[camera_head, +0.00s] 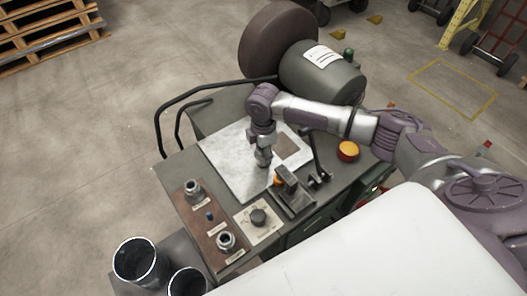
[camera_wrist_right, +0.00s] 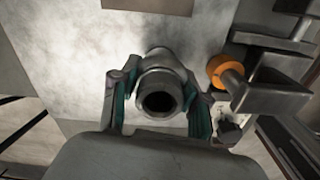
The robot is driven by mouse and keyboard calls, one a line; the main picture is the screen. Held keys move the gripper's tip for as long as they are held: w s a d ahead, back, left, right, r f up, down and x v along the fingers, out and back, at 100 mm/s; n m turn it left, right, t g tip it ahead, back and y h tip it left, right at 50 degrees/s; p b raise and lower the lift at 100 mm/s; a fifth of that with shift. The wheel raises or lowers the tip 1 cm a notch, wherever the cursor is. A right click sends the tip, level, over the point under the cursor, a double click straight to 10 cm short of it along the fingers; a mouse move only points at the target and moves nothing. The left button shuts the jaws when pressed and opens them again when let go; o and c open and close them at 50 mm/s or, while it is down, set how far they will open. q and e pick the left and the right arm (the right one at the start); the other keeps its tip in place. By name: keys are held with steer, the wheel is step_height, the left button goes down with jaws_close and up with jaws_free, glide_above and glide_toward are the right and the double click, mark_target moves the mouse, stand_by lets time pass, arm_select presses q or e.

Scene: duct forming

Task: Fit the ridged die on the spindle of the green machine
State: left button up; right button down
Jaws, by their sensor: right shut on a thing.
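My right gripper (camera_head: 264,146) reaches down over the top of the green machine (camera_head: 222,111). In the wrist view my right gripper (camera_wrist_right: 160,108) has its teal-padded fingers shut on a grey metal die (camera_wrist_right: 163,76), one finger on each side. The die's round, dark bore faces the camera. In the head view the held die (camera_head: 264,158) is small, above the pale plate; I cannot make out ridges. An orange ring (camera_wrist_right: 227,72) sits beside a grey block, to the right of the die. I cannot clearly pick out the spindle. My left gripper is not in view.
A brown board (camera_head: 208,228) holds two other metal parts (camera_head: 194,187) (camera_head: 225,240) and a blue peg (camera_head: 210,216). A black knob (camera_head: 258,216), an orange button (camera_head: 348,150) and a black lever stand near. Two dark cups (camera_head: 140,262) stand at lower left.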

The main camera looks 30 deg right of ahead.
steer(key=shift+f, duration=0.2)
steer(key=shift+c, duration=2.4)
jaws_free()
step_height(320, 180, up, 12)
